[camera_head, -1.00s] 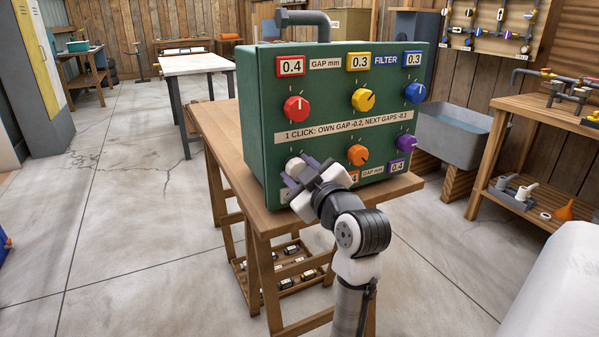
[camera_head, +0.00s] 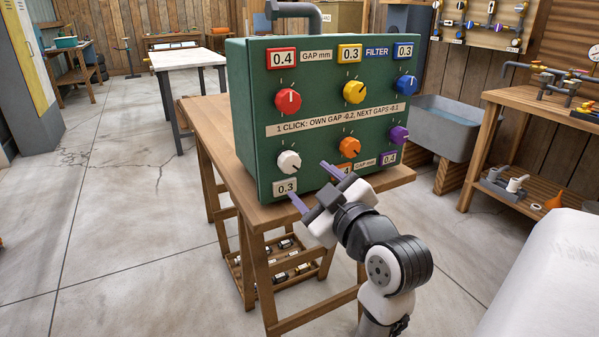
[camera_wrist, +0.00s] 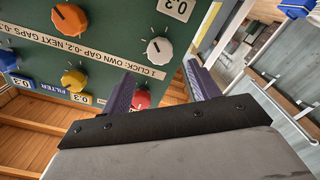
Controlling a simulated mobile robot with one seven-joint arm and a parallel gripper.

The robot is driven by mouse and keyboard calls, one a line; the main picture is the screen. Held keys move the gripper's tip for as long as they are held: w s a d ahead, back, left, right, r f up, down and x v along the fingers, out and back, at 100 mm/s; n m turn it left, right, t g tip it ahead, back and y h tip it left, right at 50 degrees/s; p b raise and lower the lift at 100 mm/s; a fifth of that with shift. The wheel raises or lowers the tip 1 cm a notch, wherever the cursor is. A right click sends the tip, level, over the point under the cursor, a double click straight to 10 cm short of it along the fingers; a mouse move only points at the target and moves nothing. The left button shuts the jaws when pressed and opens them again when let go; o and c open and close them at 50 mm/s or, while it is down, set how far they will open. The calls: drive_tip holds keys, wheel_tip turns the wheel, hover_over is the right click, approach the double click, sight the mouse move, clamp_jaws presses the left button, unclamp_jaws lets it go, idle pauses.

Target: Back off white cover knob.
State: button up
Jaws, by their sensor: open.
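The white knob (camera_head: 288,162) sits at the lower left of the green filter box (camera_head: 243,110), above a label (camera_head: 285,187) reading 0.3. My gripper (camera_head: 320,183) is open and empty, its purple fingers apart, in front of the box's lower edge, below and right of the white knob and clear of it. In the wrist view the white knob (camera_wrist: 159,49) shows beyond the fingertips (camera_wrist: 160,75), not between them. The red knob (camera_head: 288,101), yellow knob (camera_head: 355,92), blue knob (camera_head: 406,84), orange knob (camera_head: 349,147) and purple knob (camera_head: 399,134) are on the same face.
The box stands on a wooden table (camera_head: 216,146). A strip (camera_head: 330,121) on its face reads "1 CLICK: OWN GAP -0.2, NEXT GAPS -0.1". A white sheeted surface (camera_head: 540,275) is at the lower right. Open floor (camera_head: 110,240) lies to the left.

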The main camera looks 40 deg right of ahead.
drive_tip(key=v, duration=0.4)
drive_tip(key=shift+s+a, duration=0.1)
drive_tip(key=shift+s, duration=0.3)
